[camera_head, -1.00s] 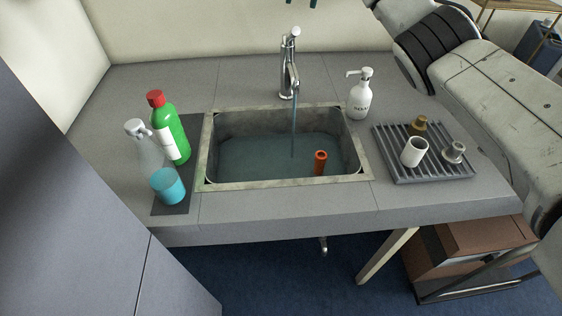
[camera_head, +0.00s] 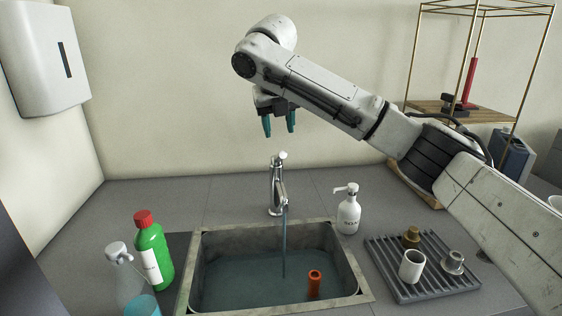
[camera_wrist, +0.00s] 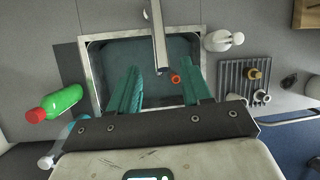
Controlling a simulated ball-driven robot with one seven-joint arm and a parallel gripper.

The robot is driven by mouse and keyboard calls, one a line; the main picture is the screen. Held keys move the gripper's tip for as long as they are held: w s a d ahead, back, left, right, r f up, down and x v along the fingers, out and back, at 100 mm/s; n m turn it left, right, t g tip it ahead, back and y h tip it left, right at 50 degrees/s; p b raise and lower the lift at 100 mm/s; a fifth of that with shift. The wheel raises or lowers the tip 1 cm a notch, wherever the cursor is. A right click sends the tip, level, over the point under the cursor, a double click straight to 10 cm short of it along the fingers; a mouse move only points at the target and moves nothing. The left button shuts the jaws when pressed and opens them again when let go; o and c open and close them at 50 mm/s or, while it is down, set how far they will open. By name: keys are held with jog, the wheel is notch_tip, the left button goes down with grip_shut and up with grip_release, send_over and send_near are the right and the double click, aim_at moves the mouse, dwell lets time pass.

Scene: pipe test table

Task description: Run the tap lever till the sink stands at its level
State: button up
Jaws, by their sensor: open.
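The chrome tap (camera_head: 276,193) stands behind the sink (camera_head: 364,297), with its small lever (camera_head: 281,157) on top. A thin stream of water (camera_head: 284,250) runs from its spout into the sink. Water (camera_head: 240,282) covers the sink floor, below the rim. An orange-red pipe (camera_head: 314,283) stands upright in the water with its open top above the surface. My gripper (camera_head: 279,128) is open and empty, fingers pointing down just above the lever. In the wrist view, the tap (camera_wrist: 159,35) shows between the fingers of my gripper (camera_wrist: 160,68).
A green bottle (camera_head: 153,255) and a spray bottle (camera_head: 130,285) stand left of the sink. A soap dispenser (camera_head: 348,213) stands close to its right back corner. A ribbed rack (camera_head: 425,285) with a white cup (camera_head: 412,265) and small fittings lies further right.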

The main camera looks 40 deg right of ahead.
aim_at(281, 156)
jog(key=p+x, duration=0.1)
jog(key=x, duration=1)
jog(key=shift+s+a+f, duration=0.15)
jog(key=shift+s, duration=0.05)
grip_shut()
dwell(0.4)
